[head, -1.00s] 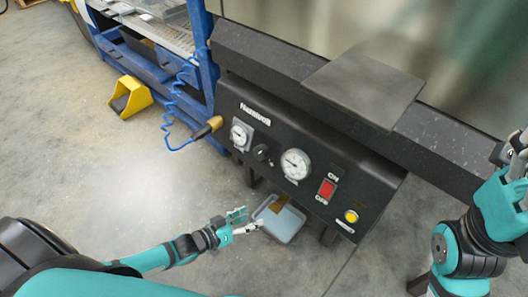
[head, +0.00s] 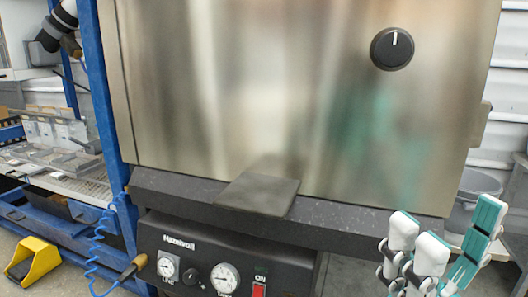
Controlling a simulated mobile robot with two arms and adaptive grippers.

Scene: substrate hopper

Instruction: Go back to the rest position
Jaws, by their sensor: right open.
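My right gripper (head: 440,248) is at the lower right of the head view, with white and teal fingers pointing up and spread apart. It is open and nothing shows between its fingers. It stands in front of the right end of the hopper's dark ledge. My left gripper is out of view. The hopper (head: 290,85) has a large brushed-steel front with a black knob (head: 392,48) at upper right. Below it is a black control panel (head: 195,250) with two gauges and a red switch (head: 259,291), partly cut off by the bottom edge.
A dark flat plate (head: 257,194) juts from the ledge (head: 330,219). A blue rack (head: 92,90) with metal parts stands at left, a yellow pedal-like box (head: 33,262) on the floor. A coiled blue hose (head: 100,245) hangs beside the panel. A grey bucket (head: 465,210) is behind my right gripper.

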